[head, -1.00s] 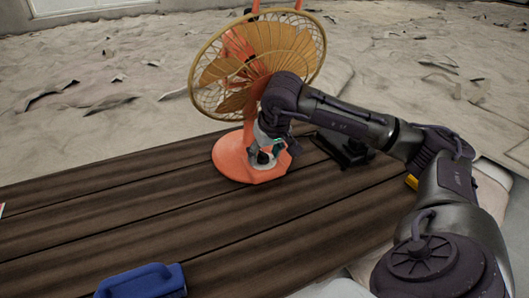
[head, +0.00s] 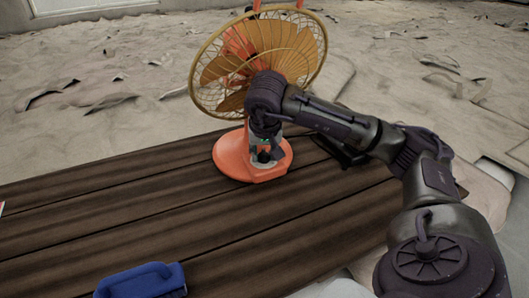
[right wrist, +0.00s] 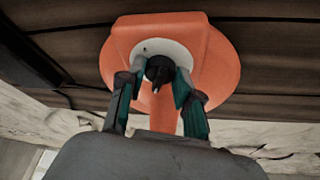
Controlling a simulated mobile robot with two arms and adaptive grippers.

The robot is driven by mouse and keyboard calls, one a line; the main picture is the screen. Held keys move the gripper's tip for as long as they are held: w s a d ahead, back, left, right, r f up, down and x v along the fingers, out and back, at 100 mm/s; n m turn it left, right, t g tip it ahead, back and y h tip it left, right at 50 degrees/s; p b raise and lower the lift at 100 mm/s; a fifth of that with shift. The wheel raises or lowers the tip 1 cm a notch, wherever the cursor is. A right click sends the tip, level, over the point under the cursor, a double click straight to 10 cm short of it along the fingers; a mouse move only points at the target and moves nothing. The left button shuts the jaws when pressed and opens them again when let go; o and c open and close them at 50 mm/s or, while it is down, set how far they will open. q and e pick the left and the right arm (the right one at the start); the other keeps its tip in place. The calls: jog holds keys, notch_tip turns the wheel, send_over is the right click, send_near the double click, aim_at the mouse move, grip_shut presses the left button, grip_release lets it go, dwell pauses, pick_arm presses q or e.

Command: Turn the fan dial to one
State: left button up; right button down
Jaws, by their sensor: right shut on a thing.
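The orange fan (head: 258,60) stands upright on the dark wooden table, its round base (head: 232,160) near the far edge. The black fan dial (right wrist: 159,70) sits on a pale round plate (right wrist: 179,52) on the base in the right wrist view. My right gripper (right wrist: 161,82) points at the base with its two green-tipped fingers on either side of the dial, shut on it. In the head view my right gripper (head: 266,152) hides part of the dial and base. Numbers on the dial are not legible. My left gripper is not in view.
A blue object (head: 142,281) lies at the table's near edge. A dark object (head: 340,150) lies right of the fan, partly behind my arm. The wooden table (head: 120,215) is clear left of the fan. Rough pale ground surrounds it.

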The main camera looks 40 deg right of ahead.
aim_at(263, 153)
jog(key=c, duration=0.8)
grip_release()
jog(key=v, duration=0.3)
jog(key=shift+r, duration=0.15)
jog(key=s+a, duration=0.2)
jog(key=s, duration=0.1)
jog(key=s+a, duration=0.5)
jog(key=s, duration=0.1)
jog(key=shift+s+a, duration=0.15)
jog(key=shift+a, duration=0.15)
